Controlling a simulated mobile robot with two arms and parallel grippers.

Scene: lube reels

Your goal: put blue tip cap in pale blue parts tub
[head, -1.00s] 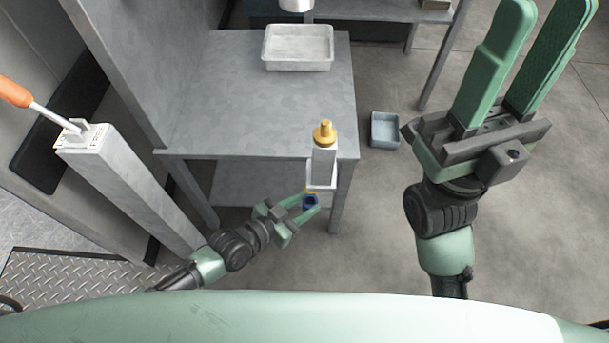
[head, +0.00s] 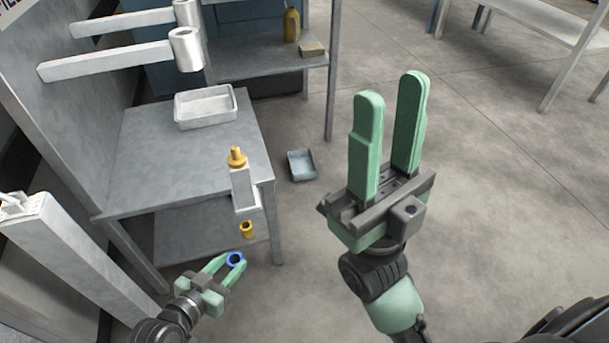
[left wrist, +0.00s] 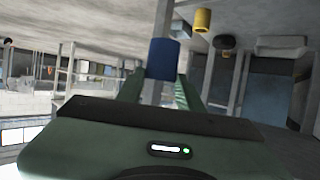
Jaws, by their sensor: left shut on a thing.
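The blue tip cap (head: 235,260) is a small blue ring held between the fingertips of my left gripper (head: 228,266). In the left wrist view the blue tip cap (left wrist: 162,59) shows as a blue cylinder between the green fingers. The pale blue parts tub (head: 302,165) sits on the floor right of the bench and looks empty. My right gripper (head: 392,92) is open and empty, its fingers pointing up over the floor.
A grey metal bench (head: 140,160) holds a white tray (head: 206,106). A bracket with a brass fitting (head: 237,157) is at its front right corner. A shelf behind holds a yellow bottle (head: 291,25). The floor right of the tub is open.

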